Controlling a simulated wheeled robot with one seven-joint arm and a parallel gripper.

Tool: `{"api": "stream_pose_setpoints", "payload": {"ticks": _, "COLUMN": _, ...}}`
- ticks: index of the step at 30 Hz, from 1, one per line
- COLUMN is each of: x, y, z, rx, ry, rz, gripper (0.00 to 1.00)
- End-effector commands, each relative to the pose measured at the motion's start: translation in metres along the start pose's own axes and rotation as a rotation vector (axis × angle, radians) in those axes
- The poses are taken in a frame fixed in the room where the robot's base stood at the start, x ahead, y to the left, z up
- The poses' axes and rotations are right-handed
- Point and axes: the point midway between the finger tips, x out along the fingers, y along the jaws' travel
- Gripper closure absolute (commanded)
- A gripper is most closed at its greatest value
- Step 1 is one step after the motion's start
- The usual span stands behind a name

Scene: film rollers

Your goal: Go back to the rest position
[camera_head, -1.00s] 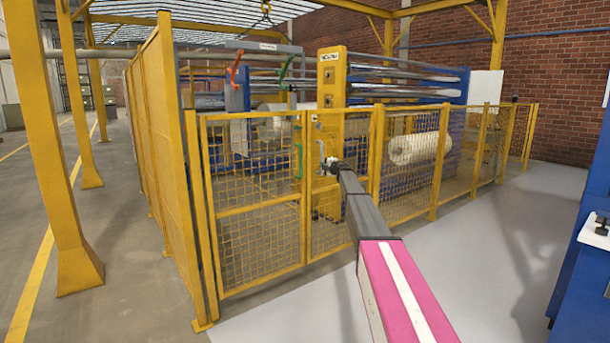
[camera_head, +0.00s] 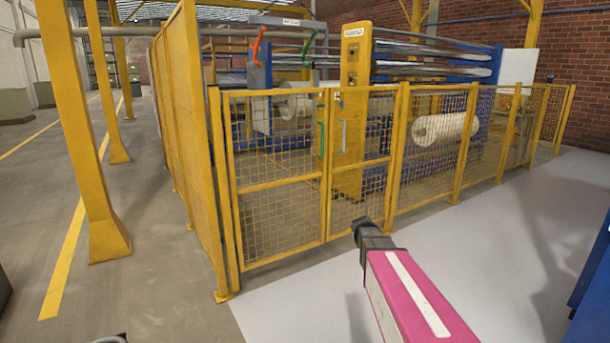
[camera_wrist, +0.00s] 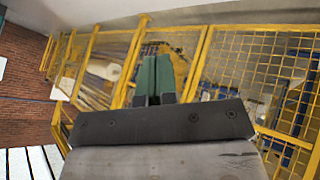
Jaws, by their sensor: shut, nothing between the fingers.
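My arm, with a pink and white link, reaches in from the bottom right of the head view. Its dark end (camera_head: 368,232) is in front of the fence, above the pale floor. In the wrist view my gripper (camera_wrist: 155,75) shows two green fingers side by side, shut with nothing between them. Behind the fingers is the yellow mesh fence (camera_wrist: 285,65), which looks tilted there. In the head view the fence gate (camera_head: 275,165) stands closed, with a green handle (camera_head: 320,140) and a grey handle (camera_head: 344,136) on its panels.
Behind the fence stands a machine with a yellow column (camera_head: 355,60) and a white roll (camera_head: 437,128). A yellow post (camera_head: 80,130) stands at the left. A blue cabinet (camera_head: 592,275) is at the right edge. The pale floor (camera_head: 490,235) is clear between fence and cabinet.

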Motion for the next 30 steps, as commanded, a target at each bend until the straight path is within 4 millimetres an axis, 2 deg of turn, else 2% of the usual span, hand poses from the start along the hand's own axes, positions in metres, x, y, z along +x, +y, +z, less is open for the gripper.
{"api": "stream_pose_setpoints", "payload": {"ticks": 1, "x": -0.018, "y": -0.013, "z": 0.036, "rx": 0.027, "ry": -0.065, "rz": -0.038, "gripper": 1.0}}
{"api": "stream_pose_setpoints", "payload": {"ticks": 6, "x": -0.063, "y": -0.053, "z": 0.128, "rx": 0.113, "ry": -0.293, "rz": -0.18, "gripper": 1.0}}
{"api": "stream_pose_setpoints", "payload": {"ticks": 9, "x": -0.091, "y": -0.073, "z": 0.17, "rx": 0.149, "ry": -0.407, "rz": -0.259, "gripper": 1.0}}
{"api": "stream_pose_setpoints", "payload": {"ticks": 12, "x": -0.113, "y": -0.088, "z": 0.2, "rx": 0.171, "ry": -0.496, "rz": -0.321, "gripper": 1.0}}
{"api": "stream_pose_setpoints", "payload": {"ticks": 15, "x": -0.128, "y": -0.097, "z": 0.217, "rx": 0.184, "ry": -0.55, "rz": -0.362, "gripper": 1.0}}
{"api": "stream_pose_setpoints", "payload": {"ticks": 18, "x": -0.134, "y": -0.102, "z": 0.224, "rx": 0.189, "ry": -0.575, "rz": -0.381, "gripper": 1.0}}
{"api": "stream_pose_setpoints", "payload": {"ticks": 30, "x": -0.133, "y": -0.102, "z": 0.224, "rx": 0.19, "ry": -0.579, "rz": -0.384, "gripper": 1.0}}
